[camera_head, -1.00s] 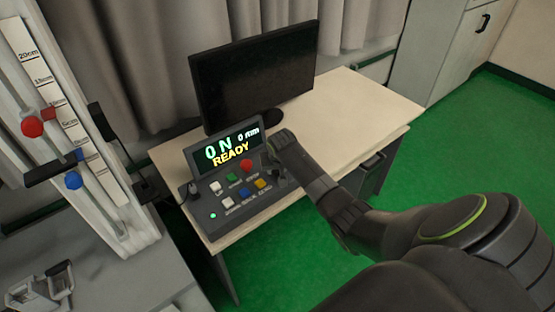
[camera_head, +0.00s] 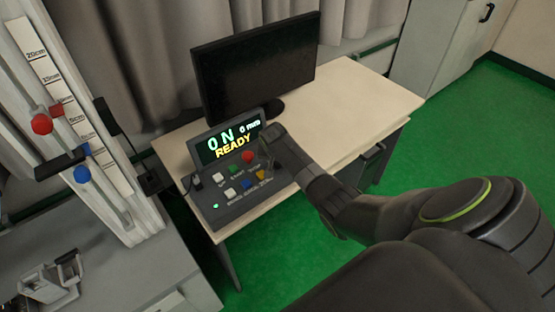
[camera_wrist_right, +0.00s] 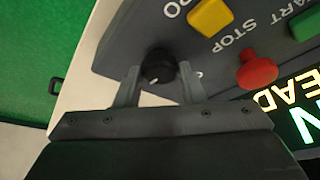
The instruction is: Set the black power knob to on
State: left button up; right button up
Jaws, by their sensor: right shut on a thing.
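The black power knob (camera_wrist_right: 158,66) sits near the edge of the dark control box (camera_head: 222,210), with a white pointer mark on its face. My right gripper (camera_wrist_right: 157,80) has one finger on each side of the knob and is shut on it. In the head view my right gripper (camera_head: 270,155) is at the right side of the box and hides the knob. The lit display (camera_head: 229,143) reads 0 N, 0 mm and READY. My left gripper is not in view.
Red (camera_head: 249,157), yellow (camera_head: 260,175), green, blue and white buttons lie close to my right gripper. A black monitor (camera_head: 255,65) stands behind the box on the pale desk (camera_head: 345,110). The tower (camera_head: 85,120) with its scale stands at left.

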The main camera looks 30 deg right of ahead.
jog(key=o, duration=1)
jog(key=v, duration=1.7)
jog(key=shift+a+r, duration=0.15)
jog(key=shift+r, duration=0.05)
